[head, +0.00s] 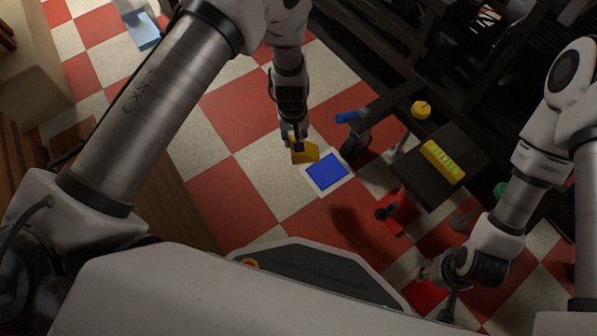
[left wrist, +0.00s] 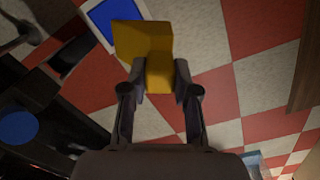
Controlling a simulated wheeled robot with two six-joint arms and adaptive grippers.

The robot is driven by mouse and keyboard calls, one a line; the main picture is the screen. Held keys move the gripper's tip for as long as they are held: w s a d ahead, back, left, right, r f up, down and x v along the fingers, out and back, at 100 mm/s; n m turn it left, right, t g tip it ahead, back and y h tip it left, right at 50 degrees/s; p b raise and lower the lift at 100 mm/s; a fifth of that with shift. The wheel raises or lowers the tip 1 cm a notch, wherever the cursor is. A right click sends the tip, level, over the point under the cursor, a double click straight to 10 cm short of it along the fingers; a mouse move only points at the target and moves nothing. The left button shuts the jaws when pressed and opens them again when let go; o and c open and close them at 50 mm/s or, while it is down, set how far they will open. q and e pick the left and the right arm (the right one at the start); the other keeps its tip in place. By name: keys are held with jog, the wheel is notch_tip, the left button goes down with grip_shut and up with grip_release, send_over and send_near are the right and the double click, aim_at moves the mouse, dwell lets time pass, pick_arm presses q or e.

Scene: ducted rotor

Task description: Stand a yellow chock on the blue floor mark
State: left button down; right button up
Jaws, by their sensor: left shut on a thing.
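The yellow chock (head: 304,151) is in my left gripper (head: 297,138), which is shut on it. In the left wrist view the chock (left wrist: 146,42) sits between the two fingertips (left wrist: 160,88). The blue floor mark (head: 327,169) has a white border and lies just right of the chock in the head view. In the left wrist view the mark (left wrist: 116,17) is partly covered by the chock. I cannot tell whether the chock touches the floor. My right gripper (head: 437,290) is at the lower right, away from the mark, with its fingers apart and nothing between them.
A dark platform with a yellow-green block (head: 443,161) stands right of the mark. A blue handle (head: 347,116) and a red stand (head: 397,214) are near the mark. A wooden bench (head: 165,190) is at left. Checkered floor is clear left of the chock.

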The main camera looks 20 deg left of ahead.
pick_arm(q)
jog(key=s+d+f+n, duration=0.1)
jog(key=s+f, duration=0.3)
jog(key=f, duration=0.5)
jog(key=shift+f+n+b, duration=0.35)
jog(key=shift+f+n, duration=0.05)
jog(key=shift+s+d, duration=0.1)
notch_tip(320, 180, down, 5)
jog(key=b, duration=0.5)
jog(key=shift+f, duration=0.2)
jog(key=c, duration=0.8)
grip_release()
